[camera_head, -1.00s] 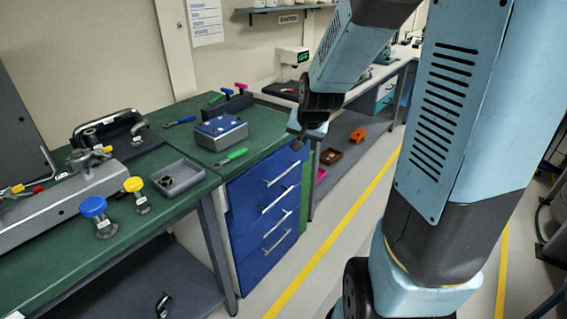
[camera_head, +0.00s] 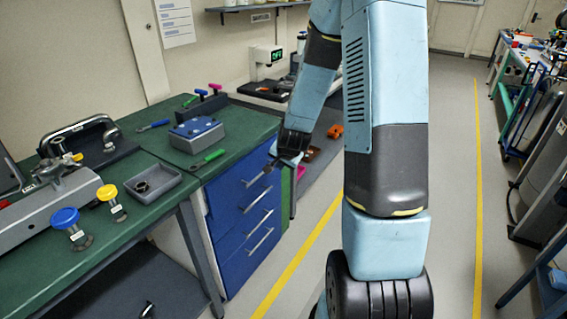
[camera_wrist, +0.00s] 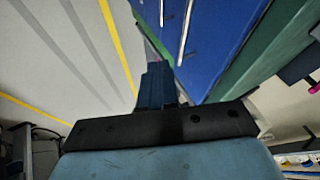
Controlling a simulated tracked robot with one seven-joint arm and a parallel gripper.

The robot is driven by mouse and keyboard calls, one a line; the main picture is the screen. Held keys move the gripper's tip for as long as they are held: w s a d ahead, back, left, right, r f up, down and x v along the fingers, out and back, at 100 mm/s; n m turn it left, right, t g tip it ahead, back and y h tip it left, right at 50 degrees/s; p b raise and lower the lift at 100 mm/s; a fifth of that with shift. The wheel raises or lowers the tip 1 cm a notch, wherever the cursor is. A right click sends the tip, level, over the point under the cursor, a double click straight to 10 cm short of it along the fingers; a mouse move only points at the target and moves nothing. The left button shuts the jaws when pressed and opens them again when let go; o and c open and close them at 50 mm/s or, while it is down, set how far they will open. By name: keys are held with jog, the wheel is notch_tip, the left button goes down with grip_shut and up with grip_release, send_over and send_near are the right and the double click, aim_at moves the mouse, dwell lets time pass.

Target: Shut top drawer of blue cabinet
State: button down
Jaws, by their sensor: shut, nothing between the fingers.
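The blue cabinet (camera_head: 230,268) stands under the right end of the green bench, with several drawers that have bar handles. In the wrist view, my shut fingers (camera_wrist: 158,68) point at the cabinet front (camera_wrist: 218,45), close to a handle (camera_wrist: 186,32). Whether they touch it cannot be told.
The green bench top (camera_head: 150,220) holds a grey tray (camera_head: 172,190), a blue-topped box (camera_head: 196,134) and a green-handled tool (camera_head: 208,158). The floor right of the cabinet is clear.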

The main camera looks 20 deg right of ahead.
jog(key=w+a+f, duration=0.2)
jog(key=w+f, duration=0.5)
jog(key=shift+w, duration=0.15)
dwell(0.3)
jog(key=shift+w, duration=0.1)
